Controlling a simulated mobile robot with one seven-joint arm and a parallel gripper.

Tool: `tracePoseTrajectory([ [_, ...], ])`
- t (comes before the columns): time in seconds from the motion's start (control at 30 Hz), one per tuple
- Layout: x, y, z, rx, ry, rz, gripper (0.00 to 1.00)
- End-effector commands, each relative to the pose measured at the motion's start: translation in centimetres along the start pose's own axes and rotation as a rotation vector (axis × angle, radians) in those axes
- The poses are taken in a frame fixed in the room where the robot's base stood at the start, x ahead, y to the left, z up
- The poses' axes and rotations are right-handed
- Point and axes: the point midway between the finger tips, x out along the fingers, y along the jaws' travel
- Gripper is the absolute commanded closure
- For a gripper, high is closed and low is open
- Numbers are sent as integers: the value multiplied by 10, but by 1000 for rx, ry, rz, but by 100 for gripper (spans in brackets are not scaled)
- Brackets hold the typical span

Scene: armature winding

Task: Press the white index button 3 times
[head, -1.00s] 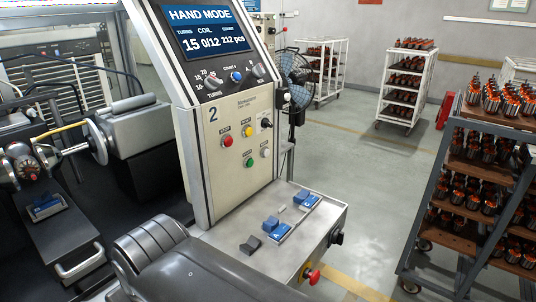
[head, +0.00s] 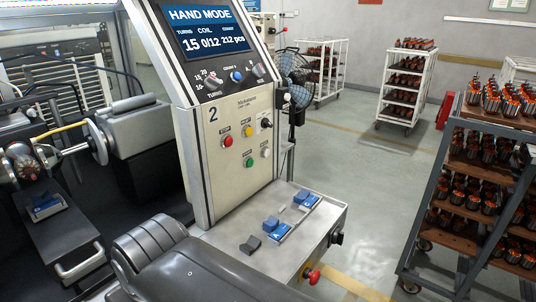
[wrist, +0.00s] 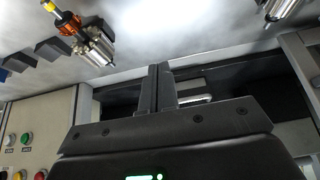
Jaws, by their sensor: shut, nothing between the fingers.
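The white button (head: 265,153) is on the cream panel of machine 2 in the head view, to the right of the green button (head: 250,162) and below the black switch (head: 266,123). The red stop button (head: 227,141) and yellow button (head: 249,132) are on the same panel. The display (head: 207,30) reads HAND MODE, 15 turns, coil 0/12, 212 pcs. My gripper (wrist: 160,70) shows in the wrist view, its fingers shut together and empty. It is apart from the small panel buttons (wrist: 25,138) at that view's lower left. The head view does not show the gripper.
A winding spindle (head: 75,149) is at left. A rack of armatures (head: 455,240) stands at right. Orange-and-silver armatures (wrist: 93,45) show in the wrist view.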

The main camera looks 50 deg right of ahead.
Motion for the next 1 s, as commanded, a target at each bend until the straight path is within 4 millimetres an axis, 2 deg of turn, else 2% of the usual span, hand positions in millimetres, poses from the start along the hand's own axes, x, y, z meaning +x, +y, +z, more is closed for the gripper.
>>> tracePoseTrajectory([
  [0.17,-6,6,-24,-35,14,36,100],
  [0.27,-13,13,-54,-83,27,79,100],
  [0.6,-27,51,-178,-306,57,219,100],
  [0.73,-26,69,-211,-369,54,248,100],
  [0.8,-21,81,-218,-380,38,251,100],
  [0.87,-13,92,-215,-371,8,242,100],
  [1.0,14,110,-170,-271,-110,171,100],
])
